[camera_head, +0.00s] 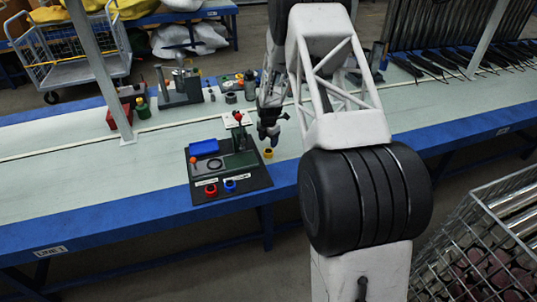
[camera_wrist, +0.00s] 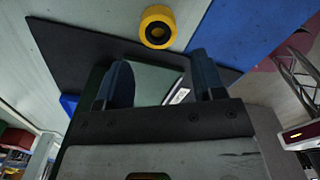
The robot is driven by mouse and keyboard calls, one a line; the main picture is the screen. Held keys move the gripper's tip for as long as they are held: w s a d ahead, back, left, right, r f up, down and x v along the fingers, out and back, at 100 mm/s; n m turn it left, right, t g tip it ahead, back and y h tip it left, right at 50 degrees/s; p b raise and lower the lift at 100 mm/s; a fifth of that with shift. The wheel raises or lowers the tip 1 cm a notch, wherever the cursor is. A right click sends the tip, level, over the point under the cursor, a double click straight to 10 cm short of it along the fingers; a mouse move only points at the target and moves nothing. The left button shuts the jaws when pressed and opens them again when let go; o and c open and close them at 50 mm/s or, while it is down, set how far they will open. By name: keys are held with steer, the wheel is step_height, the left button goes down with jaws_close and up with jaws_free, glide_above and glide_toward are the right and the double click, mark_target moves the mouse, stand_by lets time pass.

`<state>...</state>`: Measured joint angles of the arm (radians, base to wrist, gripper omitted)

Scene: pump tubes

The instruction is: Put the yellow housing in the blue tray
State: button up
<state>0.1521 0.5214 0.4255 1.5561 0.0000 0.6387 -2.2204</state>
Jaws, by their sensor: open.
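The yellow housing (camera_head: 268,153) is a small ring with a dark centre. It stands on the pale bench top just right of the black board. In the wrist view the yellow housing (camera_wrist: 158,26) is at the top, beyond the fingertips and apart from them. The blue tray (camera_head: 205,147) lies on the black board's back left part; a blue corner, likely the tray, shows in the wrist view (camera_wrist: 69,103). My gripper (camera_head: 269,141) is above the bench close to the yellow housing. In the wrist view my gripper (camera_wrist: 163,75) is open with nothing between its fingers.
The bench left of the board is clear.

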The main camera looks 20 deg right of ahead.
mark_target(268, 151)
steer(key=shift+f, duration=1.3)
steer(key=shift+f, duration=0.15)
steer(key=shift+w+f, duration=0.15)
steer(key=shift+f, duration=2.3)
steer(key=c, duration=0.8)
steer(key=shift+r, duration=0.15)
